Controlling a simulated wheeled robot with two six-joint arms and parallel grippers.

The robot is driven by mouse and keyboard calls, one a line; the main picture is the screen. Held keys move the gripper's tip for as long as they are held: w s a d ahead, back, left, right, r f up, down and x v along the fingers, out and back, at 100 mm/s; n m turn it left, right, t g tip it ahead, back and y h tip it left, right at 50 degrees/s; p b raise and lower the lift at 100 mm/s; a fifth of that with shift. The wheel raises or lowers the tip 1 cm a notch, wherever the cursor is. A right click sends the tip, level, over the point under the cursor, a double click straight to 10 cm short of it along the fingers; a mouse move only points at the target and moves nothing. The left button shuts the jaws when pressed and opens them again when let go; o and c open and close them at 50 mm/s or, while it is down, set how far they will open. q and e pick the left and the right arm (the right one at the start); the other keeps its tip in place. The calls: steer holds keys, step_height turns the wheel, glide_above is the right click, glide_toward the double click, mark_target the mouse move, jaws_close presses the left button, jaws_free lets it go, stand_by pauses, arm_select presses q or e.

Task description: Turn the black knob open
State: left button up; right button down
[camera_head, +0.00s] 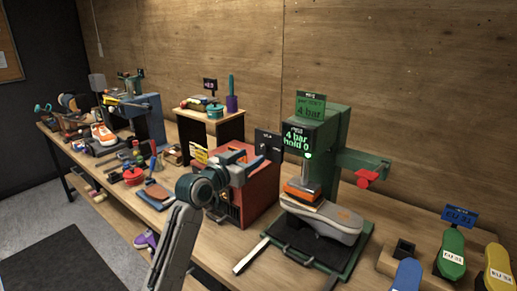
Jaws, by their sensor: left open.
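My left arm comes up from the bottom. Its gripper (245,171) is at the front of a red box-shaped machine (262,195), over its upper front part. The jaws are open; their tips are small and partly lost against the machine. I cannot make out a black knob clearly; the arm and gripper cover part of the machine's front. A dark panel (268,146) stands at the machine's top right. My right gripper is out of view.
A green press (335,135) with a red handle (367,178) holds a grey shoe (325,222) to the right. Coloured shoe forms (452,252) stand at far right. A red pot (133,176) and small tools crowd the bench to the left.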

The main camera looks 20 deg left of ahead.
mark_target(261, 150)
arm_select(q)
steer(key=shift+p+x, duration=0.6)
steer(key=shift+x, duration=1.95)
steer(key=c, duration=1)
